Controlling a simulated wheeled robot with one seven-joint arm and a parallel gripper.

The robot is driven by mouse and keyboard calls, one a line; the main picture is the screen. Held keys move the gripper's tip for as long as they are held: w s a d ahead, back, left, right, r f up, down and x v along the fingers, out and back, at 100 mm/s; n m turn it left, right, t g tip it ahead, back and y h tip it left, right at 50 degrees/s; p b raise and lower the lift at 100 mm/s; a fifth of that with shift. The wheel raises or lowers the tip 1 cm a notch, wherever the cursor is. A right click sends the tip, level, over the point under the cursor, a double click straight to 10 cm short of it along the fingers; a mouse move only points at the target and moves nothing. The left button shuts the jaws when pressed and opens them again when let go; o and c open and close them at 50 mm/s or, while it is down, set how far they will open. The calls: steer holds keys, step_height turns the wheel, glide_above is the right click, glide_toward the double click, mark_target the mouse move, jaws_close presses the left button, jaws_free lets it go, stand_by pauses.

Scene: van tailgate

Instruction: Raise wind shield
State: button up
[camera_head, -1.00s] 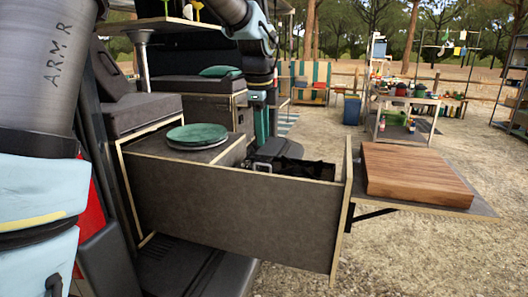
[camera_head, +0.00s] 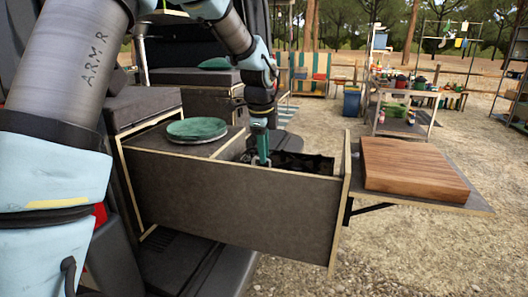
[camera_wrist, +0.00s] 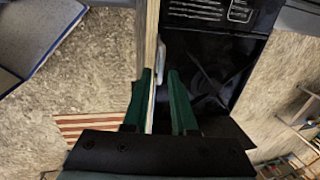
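A dark box-like unit (camera_head: 303,162) with a black top sits in the open grey pull-out drawer (camera_head: 235,212); I take it for the stove with the wind shield. In the wrist view it is a black surface (camera_wrist: 217,45) with white print. A small pale grey piece (camera_wrist: 166,62) shows at its left edge. I cannot tell the wind shield's outline apart from the rest. My gripper (camera_head: 261,160) points down into the drawer at the unit's left end. In the wrist view its green fingers (camera_wrist: 165,95) are apart, with no clear hold on anything.
The drawer's plywood wall edge (camera_wrist: 147,40) runs close by the left finger. A round green lid (camera_head: 197,129) lies on the drawer's left part. A wooden board (camera_head: 412,168) rests on the fold-out shelf (camera_head: 478,203) at right.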

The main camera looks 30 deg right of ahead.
jaws_close()
stand_by(1.1)
